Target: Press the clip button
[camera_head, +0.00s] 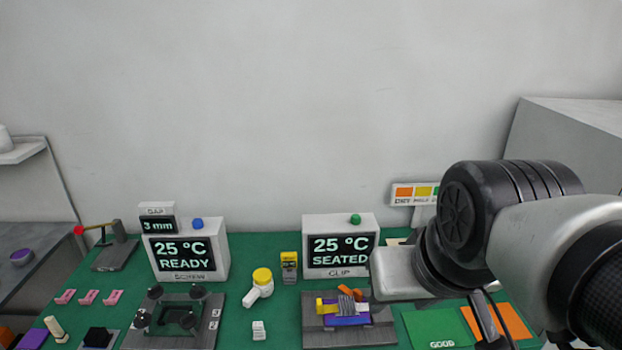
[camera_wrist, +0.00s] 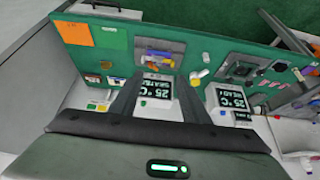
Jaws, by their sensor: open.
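The CLIP box (camera_head: 341,245) is white, with a dark screen reading 25 °C SEATED. A green button (camera_head: 355,219) sits on its top. Below it, the clip fixture (camera_head: 348,309) holds purple, orange and yellow parts on a grey plate. In the wrist view, the CLIP box (camera_wrist: 157,90) appears turned, between the fingers of my gripper (camera_wrist: 156,82), with the green button (camera_wrist: 169,109) at its near edge. My gripper is open, with nothing between its fingertips that I can see it touch.
A SCREW box (camera_head: 186,250) with a blue button (camera_head: 198,224) stands to the left. Green and orange mats (camera_head: 437,328) lie at the right.

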